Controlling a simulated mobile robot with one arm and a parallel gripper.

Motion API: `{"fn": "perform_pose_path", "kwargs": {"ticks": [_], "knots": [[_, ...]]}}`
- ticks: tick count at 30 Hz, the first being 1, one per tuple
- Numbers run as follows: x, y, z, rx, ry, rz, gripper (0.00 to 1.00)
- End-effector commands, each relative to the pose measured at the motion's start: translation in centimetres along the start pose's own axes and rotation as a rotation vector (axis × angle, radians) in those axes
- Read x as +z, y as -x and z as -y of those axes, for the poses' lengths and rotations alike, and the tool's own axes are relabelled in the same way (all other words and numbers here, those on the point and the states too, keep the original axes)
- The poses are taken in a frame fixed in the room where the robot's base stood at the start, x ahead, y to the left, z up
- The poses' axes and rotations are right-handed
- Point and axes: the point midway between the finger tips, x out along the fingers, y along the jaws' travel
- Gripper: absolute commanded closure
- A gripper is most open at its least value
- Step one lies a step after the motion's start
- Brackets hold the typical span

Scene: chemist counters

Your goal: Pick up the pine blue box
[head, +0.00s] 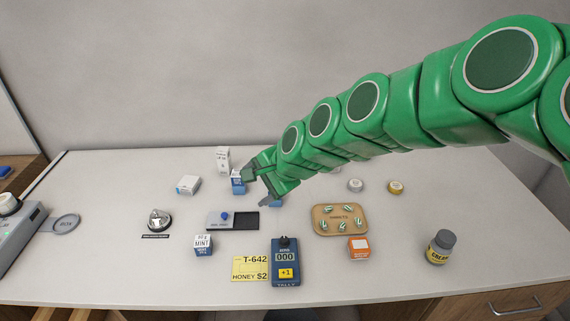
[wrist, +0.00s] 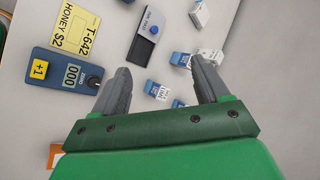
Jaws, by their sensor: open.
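My gripper (head: 256,187) is open over the back middle of the counter; in the wrist view its two fingers (wrist: 160,68) stand apart with nothing held. A small blue-and-white box (head: 238,183) stands at the left finger in the head view. Another blue piece (head: 276,202) shows partly behind the gripper. In the wrist view, a blue-and-white box (wrist: 157,90) lies between the fingers, a second blue box (wrist: 180,59) is near the right finger, and a third (wrist: 178,103) is mostly hidden by my gripper. The labels are too small to tell which is pine.
A white box (head: 223,159) stands behind, another white box (head: 188,184) to the left. A bell (head: 158,220) is left.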

Motion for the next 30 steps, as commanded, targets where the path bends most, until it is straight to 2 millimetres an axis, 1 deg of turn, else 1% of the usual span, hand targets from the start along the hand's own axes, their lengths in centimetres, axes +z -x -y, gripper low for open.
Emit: {"fn": "perform_pose_path", "kwargs": {"ticks": [1, 6, 11, 12, 16, 20, 21, 23, 24, 26, 30], "knots": [[-0.6, -1.1, 1.4, -0.042, -0.069, 0.001, 0.26], [-3.1, -4.2, 5.6, -0.191, -0.329, -0.003, 0.26], [-6.2, -6.9, 8.4, -0.321, -0.590, -0.004, 0.26], [-7.1, -7.7, 8.9, -0.351, -0.658, -0.005, 0.26], [-10.3, -9.9, 10.1, -0.453, -0.879, -0.012, 0.26], [-14.0, -12.1, 10.3, -0.554, -1.102, -0.026, 0.26], [-15.2, -12.7, 10.2, -0.587, -1.171, -0.032, 0.26], [-17.0, -13.7, 9.8, -0.636, -1.272, -0.043, 0.26], [-18.1, -14.4, 9.4, -0.666, -1.338, -0.051, 0.26], [-20.0, -15.3, 8.7, -0.720, -1.436, -0.066, 0.26], [-23.7, -17.2, 6.3, -0.830, -1.634, -0.102, 0.26]]}}
